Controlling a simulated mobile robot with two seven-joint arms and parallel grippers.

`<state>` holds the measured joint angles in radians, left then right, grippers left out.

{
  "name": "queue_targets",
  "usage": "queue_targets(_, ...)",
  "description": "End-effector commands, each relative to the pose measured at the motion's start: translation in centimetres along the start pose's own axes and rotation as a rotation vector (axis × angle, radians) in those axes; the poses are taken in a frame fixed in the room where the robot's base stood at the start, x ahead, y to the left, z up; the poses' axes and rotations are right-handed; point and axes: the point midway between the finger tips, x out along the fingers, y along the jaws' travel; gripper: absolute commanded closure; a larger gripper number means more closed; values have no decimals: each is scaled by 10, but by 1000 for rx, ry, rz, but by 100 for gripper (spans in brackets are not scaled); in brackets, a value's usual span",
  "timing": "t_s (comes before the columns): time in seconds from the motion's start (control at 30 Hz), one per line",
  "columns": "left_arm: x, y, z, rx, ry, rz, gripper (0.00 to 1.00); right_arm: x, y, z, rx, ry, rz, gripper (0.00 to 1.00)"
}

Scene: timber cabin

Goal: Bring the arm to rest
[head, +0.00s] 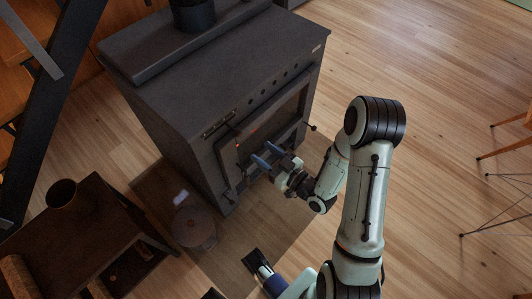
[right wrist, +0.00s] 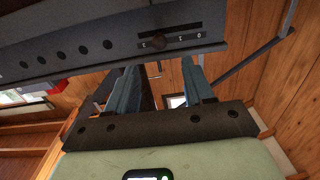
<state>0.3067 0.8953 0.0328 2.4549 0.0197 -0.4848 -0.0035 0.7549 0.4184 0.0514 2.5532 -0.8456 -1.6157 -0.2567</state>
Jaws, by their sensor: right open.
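My right arm reaches in from the bottom right of the head view, bent at the elbow. My right gripper (head: 267,155) is open in front of the glass door of a dark stove (head: 215,85). Its two blue-grey fingers point at the door, with nothing seen between them. I cannot tell whether they touch the stove. In the right wrist view the open fingers (right wrist: 160,88) stand apart below a dark slotted panel (right wrist: 170,38) with a round knob.
A dark low table (head: 75,240) with a brown pot (head: 61,193) stands at the lower left. A round grey object (head: 194,228) is on the floor by the stove. Thin-legged furniture (head: 500,150) is at the right edge.

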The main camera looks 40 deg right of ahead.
Motion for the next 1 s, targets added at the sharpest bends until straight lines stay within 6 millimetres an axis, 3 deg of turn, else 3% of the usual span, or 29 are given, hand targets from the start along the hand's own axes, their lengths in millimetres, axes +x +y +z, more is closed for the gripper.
queue_targets(0.43,-6,2,1,0,-1,0,57,2,-3,5,20,-41,0,48)
queue_targets(0.53,-26,7,7,1,-15,0,57,4,-16,26,87,-190,2,48)
queue_targets(0.63,-55,15,16,3,-44,-1,57,-4,-45,64,201,-461,3,48)
queue_targets(0.73,-84,24,24,4,-77,-3,57,-32,-86,105,327,-792,8,48)
queue_targets(0.8,-102,29,30,6,-102,-4,57,-62,-117,124,405,-1020,15,48)
queue_targets(0.9,-124,37,33,8,-126,-4,57,-107,-154,134,492,-1301,36,48)
queue_targets(1.0,-138,43,34,9,-145,-5,57,-141,-179,132,547,-1501,59,48)
